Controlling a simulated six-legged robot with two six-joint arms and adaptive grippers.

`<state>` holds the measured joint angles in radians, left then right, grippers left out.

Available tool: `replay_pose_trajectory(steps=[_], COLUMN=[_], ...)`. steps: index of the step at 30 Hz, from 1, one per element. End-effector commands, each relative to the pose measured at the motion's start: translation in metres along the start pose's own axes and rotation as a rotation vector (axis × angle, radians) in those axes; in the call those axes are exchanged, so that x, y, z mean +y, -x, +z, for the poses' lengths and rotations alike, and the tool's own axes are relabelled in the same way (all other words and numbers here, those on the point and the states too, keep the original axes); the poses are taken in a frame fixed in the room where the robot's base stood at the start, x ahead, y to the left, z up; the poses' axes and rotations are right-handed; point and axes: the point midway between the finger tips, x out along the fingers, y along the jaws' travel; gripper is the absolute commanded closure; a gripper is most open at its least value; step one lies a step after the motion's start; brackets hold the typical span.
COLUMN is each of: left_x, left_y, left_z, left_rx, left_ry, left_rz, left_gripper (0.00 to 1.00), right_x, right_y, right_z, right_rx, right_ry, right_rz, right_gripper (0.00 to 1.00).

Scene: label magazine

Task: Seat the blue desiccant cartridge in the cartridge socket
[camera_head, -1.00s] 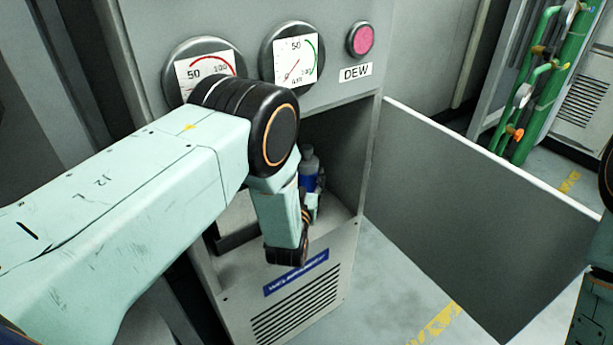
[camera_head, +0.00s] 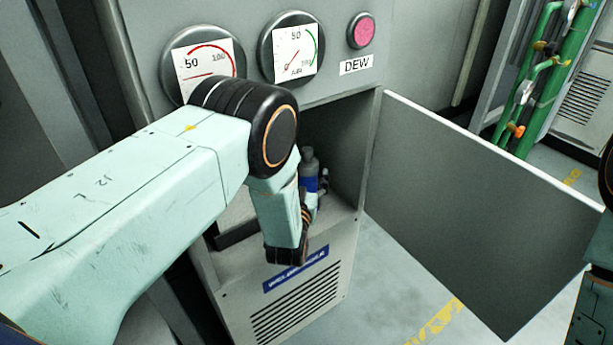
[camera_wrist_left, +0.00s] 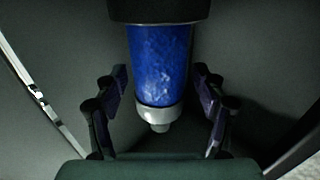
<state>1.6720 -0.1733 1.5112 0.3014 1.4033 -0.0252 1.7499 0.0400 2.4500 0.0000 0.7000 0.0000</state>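The blue desiccant cartridge (camera_head: 309,183) stands upright inside the open cabinet bay, its grey neck showing at the top. In the left wrist view the blue cartridge (camera_wrist_left: 158,62) has a grey end cap, and its other end meets a black round collar (camera_wrist_left: 160,10), which may be the cartridge socket. I cannot tell how deep it sits. My left gripper (camera_head: 322,188) is at the cartridge. In the wrist view the left gripper's fingers (camera_wrist_left: 160,95) are apart on either side of it, with visible gaps. My right gripper is out of view.
The grey cabinet (camera_head: 240,275) has two gauges above the bay (camera_head: 340,145). A pink button (camera_head: 362,30) sits above the DEW label. The open door (camera_head: 480,210) stands out to the right. Green pipes (camera_head: 540,85) are at the back right.

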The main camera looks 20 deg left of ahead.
Motion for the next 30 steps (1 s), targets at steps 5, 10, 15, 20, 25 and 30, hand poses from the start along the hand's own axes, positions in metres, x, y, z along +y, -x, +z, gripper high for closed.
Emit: replay_pose_trajectory(steps=[5,10,15,20,25,30], left_x=[0.000,0.000,0.000,0.001,0.001,0.001], left_y=[0.000,0.002,0.016,0.044,0.078,0.105], left_z=[0.001,0.002,0.003,0.002,0.002,0.001], left_rx=[-0.001,-0.005,-0.007,-0.008,-0.006,-0.004], left_ry=[0.000,-0.001,-0.002,-0.002,-0.003,-0.001], left_rz=[0.000,0.000,0.001,0.002,0.003,0.002], left_gripper=[0.24,0.24,0.24,0.24,0.24,0.24], right_x=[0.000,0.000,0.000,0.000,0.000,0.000], right_y=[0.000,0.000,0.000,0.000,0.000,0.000], right_z=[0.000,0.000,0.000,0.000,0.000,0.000], right_rx=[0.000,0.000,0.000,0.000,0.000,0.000], right_ry=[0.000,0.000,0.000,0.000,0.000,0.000], right_rz=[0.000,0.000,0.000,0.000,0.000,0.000], right_gripper=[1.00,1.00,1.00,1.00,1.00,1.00])
